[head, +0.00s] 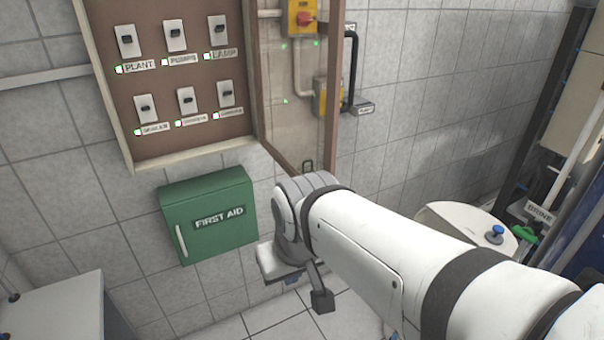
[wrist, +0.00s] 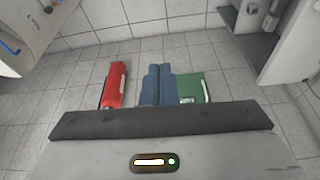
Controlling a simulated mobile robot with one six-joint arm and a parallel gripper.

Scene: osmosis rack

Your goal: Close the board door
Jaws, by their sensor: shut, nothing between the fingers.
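The board (head: 190,72) hangs on the tiled wall at the upper left in the head view, with a brown panel, labelled switches and a pale wooden frame. Its door (head: 327,90), a clear pane in a brown frame, stands open at the board's right side, swung out from the wall. A small dark handle (head: 307,167) is at the door's lower edge. My gripper (head: 322,300) is below the door and apart from it, partly hidden by my arm. In the wrist view its two bluish fingers (wrist: 157,70) are together, with nothing between them.
A green first aid box (head: 212,216) is on the wall under the board. A yellow switch box with a red knob (head: 304,18) shows through the pane. A white tank (head: 465,225) stands at the right. A red cylinder (wrist: 113,85) shows in the wrist view.

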